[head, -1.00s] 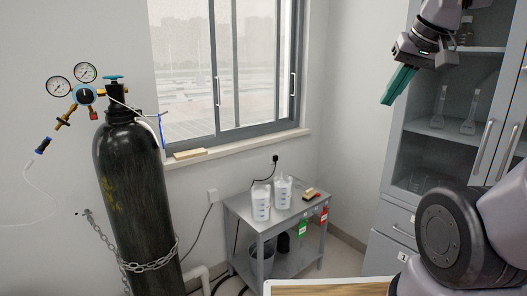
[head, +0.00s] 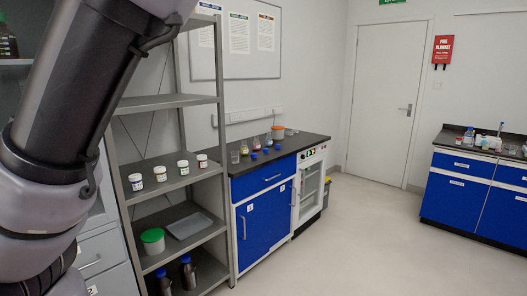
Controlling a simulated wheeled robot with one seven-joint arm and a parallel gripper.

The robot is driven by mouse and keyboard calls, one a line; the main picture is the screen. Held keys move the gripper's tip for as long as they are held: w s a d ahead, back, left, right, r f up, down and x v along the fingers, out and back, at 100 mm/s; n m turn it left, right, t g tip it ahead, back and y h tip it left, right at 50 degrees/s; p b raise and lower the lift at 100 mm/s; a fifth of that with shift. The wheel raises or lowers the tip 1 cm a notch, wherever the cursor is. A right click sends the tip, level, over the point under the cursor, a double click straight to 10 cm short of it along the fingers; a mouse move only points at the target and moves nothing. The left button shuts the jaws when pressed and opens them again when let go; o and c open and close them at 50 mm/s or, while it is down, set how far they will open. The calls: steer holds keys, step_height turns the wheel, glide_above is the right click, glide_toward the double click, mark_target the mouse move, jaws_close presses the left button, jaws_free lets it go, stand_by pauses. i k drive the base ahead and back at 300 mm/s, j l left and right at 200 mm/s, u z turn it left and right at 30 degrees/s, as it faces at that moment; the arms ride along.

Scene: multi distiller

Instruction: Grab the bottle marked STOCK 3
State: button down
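No bottle can be read as STOCK 3; the labels are too small. Several small white-labelled jars stand in a row on the middle shelf of the grey rack, among them a front-left jar (head: 136,182) and a far-right one (head: 202,161). Two dark bottles with blue tops, a left one (head: 165,283) and a right one (head: 188,273), stand on the bottom shelf. A dark bottle (head: 7,42) shows at the top left edge. My gripper is outside the view; only my arm's links show, large at the left, hiding part of the cabinet and rack.
The grey rack (head: 222,130) also holds a green-lidded tub (head: 153,243) and a tray (head: 189,227). A blue-fronted bench (head: 262,212) with glassware adjoins it. Another bench (head: 462,196) with bottles stands right. Open floor (head: 365,240) lies between, before a closed door (head: 384,105).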

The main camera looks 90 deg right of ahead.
mark_target(245, 149)
steer(key=z, duration=2.95)
steer(key=u, duration=0.2)
steer(key=i+l+u, duration=0.2)
steer(key=u, duration=0.2)
steer(key=i+l+u, duration=0.2)
steer(key=u, duration=0.2)
steer(key=i+l+u, duration=0.1)
steer(key=l, duration=0.3)
steer(key=i+l+u, duration=0.1)
steer(key=l, duration=0.35)
steer(key=i+l+u, duration=0.1)
steer(key=i+l, duration=0.15)
steer(key=l, duration=0.15)
steer(key=i+l+u, duration=0.1)
steer(key=l, duration=0.35)
steer(key=i+l+u, duration=0.1)
steer(key=l, duration=0.35)
steer(key=i+l, duration=0.1)
steer(key=l, duration=0.3)
steer(key=i+l, duration=0.15)
steer(key=l, duration=0.25)
steer(key=i+l, duration=0.1)
steer(key=l, duration=0.25)
